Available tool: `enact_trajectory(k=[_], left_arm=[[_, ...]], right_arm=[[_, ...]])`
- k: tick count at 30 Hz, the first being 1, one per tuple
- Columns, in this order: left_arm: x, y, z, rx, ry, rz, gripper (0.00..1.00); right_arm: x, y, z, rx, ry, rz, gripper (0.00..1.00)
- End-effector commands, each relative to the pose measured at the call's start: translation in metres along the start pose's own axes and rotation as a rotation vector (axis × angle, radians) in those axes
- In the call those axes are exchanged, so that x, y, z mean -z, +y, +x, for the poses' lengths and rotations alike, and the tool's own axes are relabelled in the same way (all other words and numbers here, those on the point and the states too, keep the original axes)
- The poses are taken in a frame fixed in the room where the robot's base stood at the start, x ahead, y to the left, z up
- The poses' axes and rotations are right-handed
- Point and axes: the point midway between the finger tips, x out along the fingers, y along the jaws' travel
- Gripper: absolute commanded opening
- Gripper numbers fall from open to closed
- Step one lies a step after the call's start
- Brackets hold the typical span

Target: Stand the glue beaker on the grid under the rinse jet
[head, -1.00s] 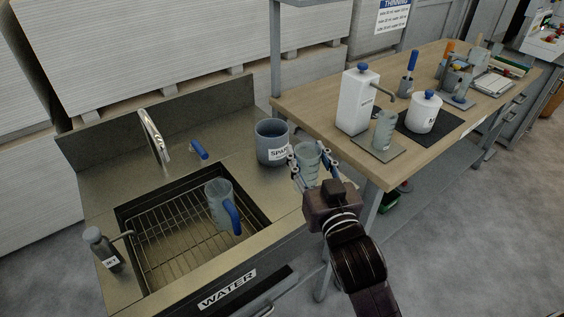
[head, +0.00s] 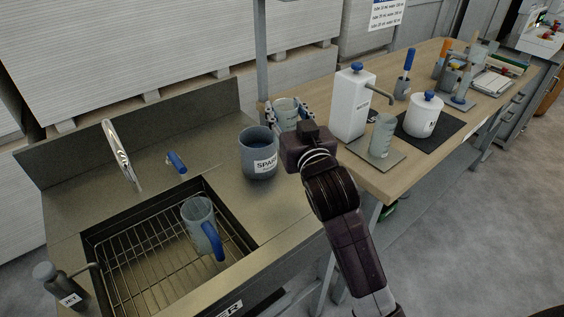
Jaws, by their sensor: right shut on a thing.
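My right gripper (head: 286,118) is shut on a clear, greyish beaker (head: 286,106), held upright near the back left corner of the wooden bench, behind the SPARE pot. Whether it touches anything below is hidden. A similar beaker (head: 382,136) stands on a small plate under the pump bottle's spout; I cannot read which is the glue one. The wire grid (head: 140,262) lies in the sink at left. The rinse jet (head: 50,285), a dark bottle marked JET, stands at the sink's front left corner with its nozzle pointing over the grid. My left gripper is not in view.
A clear jug with a blue handle (head: 200,218) stands on the grid's right part. A grey-blue SPARE pot (head: 259,155) stands right of the sink. A tap (head: 122,160) arches at the back. A white pump bottle (head: 352,105) and white jar (head: 423,115) stand on the bench.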

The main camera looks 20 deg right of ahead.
Motion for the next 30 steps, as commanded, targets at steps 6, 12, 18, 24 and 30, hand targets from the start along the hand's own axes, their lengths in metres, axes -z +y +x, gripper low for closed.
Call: enact_trajectory(k=[6, 12, 18, 24, 30], left_arm=[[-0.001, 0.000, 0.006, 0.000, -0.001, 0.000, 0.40], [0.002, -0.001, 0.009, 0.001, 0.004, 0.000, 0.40], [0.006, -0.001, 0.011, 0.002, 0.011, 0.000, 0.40], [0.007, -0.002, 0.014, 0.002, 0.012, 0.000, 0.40], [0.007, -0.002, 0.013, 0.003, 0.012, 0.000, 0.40]], right_arm=[[-0.061, 0.000, 0.000, 0.000, -0.002, -0.001, 0.00], [-0.089, 0.000, 0.000, 0.001, 0.004, 0.001, 0.00], [-0.110, -0.001, 0.000, 0.001, 0.001, 0.001, 0.00], [-0.135, 0.000, 0.000, 0.000, 0.004, 0.001, 0.00], [-0.135, 0.000, 0.000, 0.001, 0.006, 0.000, 0.00]])
